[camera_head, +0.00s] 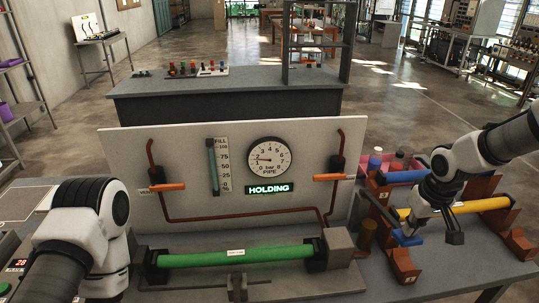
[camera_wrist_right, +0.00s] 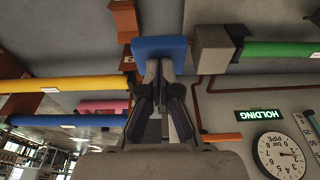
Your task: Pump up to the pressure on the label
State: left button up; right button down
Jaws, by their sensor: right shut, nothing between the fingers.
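The upright panel (camera_head: 120,180) carries a round pipe gauge (camera_head: 269,157). Its needle points left, near 2. A lit sign (camera_head: 269,188) reads HOLDING. A green pipe (camera_head: 235,256) lies clamped in front, with a small white label too small to read. Orange handles sit at the left (camera_head: 167,187) and right (camera_head: 333,177) of the panel. A blue handle block (camera_head: 401,240) stands beside a copper cylinder (camera_head: 367,236). My right gripper (camera_head: 409,230) is shut and empty, its tips at the blue block in the wrist view (camera_wrist_right: 160,47). My left arm shows; its gripper does not.
A yellow pipe (camera_head: 480,206) and a blue pipe (camera_head: 405,176) lie on reddish-brown racks at the right. A pink bin (camera_head: 373,172) with bottles stands behind. A fill scale (camera_head: 223,165) is on the panel. A grey bench (camera_head: 220,100) stands behind it.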

jog(key=shift+f, duration=0.1)
notch_tip(320, 180, down, 11)
jog(key=b, duration=0.7)
jog(key=shift+s+b, duration=0.15)
jog(key=shift+b, duration=0.2)
notch_tip(320, 180, up, 12)
jog(key=p, duration=1)
jog(key=shift+f, duration=0.35)
